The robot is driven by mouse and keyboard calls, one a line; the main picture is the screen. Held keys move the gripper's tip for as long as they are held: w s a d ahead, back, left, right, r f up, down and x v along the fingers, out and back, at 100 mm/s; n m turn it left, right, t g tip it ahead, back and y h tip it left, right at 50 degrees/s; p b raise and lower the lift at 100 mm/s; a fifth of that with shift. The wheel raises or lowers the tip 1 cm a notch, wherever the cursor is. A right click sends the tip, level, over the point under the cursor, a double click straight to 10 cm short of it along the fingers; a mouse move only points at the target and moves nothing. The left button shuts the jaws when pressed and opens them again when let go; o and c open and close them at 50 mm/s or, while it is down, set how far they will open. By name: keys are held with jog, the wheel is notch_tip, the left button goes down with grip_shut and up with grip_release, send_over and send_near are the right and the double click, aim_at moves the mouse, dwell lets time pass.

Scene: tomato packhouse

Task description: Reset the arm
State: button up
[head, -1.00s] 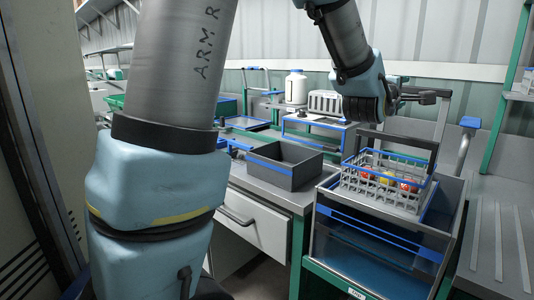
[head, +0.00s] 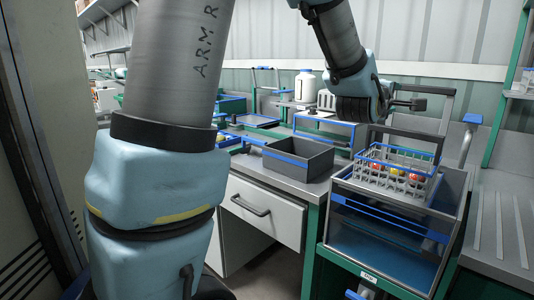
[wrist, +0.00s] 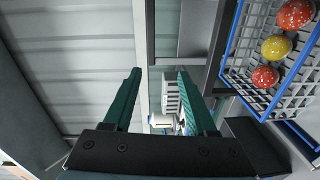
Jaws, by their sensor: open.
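My gripper (head: 408,104) is at the upper right in the head view, above and behind the wire basket. In the wrist view, its two teal fingers (wrist: 158,76) stand wide apart with nothing between them. The arm reaches in from the top, bent at the wrist, and is clear of the basket and the work surfaces. The gripper's tips are small and partly dark in the head view.
The grey wire basket (head: 383,184) with a blue rim holds red and yellow tomatoes (wrist: 276,48) and sits on a blue-trimmed cart (head: 388,223). A dark grey bin (head: 301,167) stands on the workbench. A white bottle (head: 305,87) stands farther back.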

jog(key=a+f+m+g+y+p, duration=0.15)
jog(key=a+f+y, duration=0.25)
jog(key=a+f, duration=0.45)
jog(key=a+f+m+g+y, duration=0.3)
jog(key=a+f, duration=0.3)
jog(key=a, duration=0.6)
jog(key=s+a+f+m+g+y, duration=0.2)
jog(key=s+a+f+g, duration=0.1)
jog(key=s+a, duration=0.4)
jog(key=s+a+f+m+g+y+p, duration=0.1)
jog(key=s+a+f+m+g+y, duration=0.1)
jog(key=s+a, duration=0.5)
jog(key=a+f+m+g, duration=0.1)
jog(key=a+f+g, duration=0.1)
jog(key=a, duration=0.1)
jog(key=shift+f, duration=0.2)
jog(key=shift+m, duration=0.25)
